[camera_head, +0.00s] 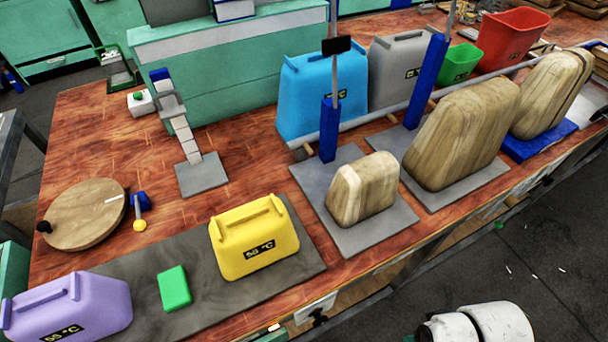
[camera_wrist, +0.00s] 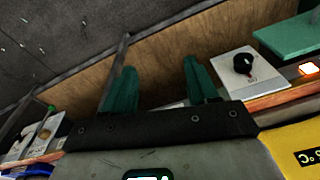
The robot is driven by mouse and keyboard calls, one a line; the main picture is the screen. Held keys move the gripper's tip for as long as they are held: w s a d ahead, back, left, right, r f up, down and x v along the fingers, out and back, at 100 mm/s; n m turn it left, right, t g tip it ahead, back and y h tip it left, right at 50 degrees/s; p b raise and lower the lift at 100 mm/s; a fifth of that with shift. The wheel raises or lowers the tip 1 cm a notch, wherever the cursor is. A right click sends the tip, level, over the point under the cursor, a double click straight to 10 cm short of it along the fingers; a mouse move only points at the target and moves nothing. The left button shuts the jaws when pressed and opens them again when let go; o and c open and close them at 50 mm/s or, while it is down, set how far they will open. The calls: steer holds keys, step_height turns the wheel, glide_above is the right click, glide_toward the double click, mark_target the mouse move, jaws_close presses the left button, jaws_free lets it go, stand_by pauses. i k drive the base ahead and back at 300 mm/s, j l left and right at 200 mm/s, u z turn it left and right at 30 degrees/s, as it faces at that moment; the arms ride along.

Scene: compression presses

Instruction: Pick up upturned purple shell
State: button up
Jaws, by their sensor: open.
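The purple shell is not in the wrist view.
A yellow shell (camera_head: 254,240) and a green block (camera_head: 174,288) sit on the grey mat (camera_head: 215,290). The yellow shell also shows in the wrist view (camera_wrist: 290,140). A round wooden disc (camera_head: 85,215) lies behind the purple shell. Wooden forms (camera_head: 362,188) stand to the right.

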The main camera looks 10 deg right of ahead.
mark_target(81, 306)
steer(key=i+j+u, duration=0.1)
steer(key=i+u, duration=0.45)
steer(key=u, duration=1.05)
steer(key=j, duration=0.1)
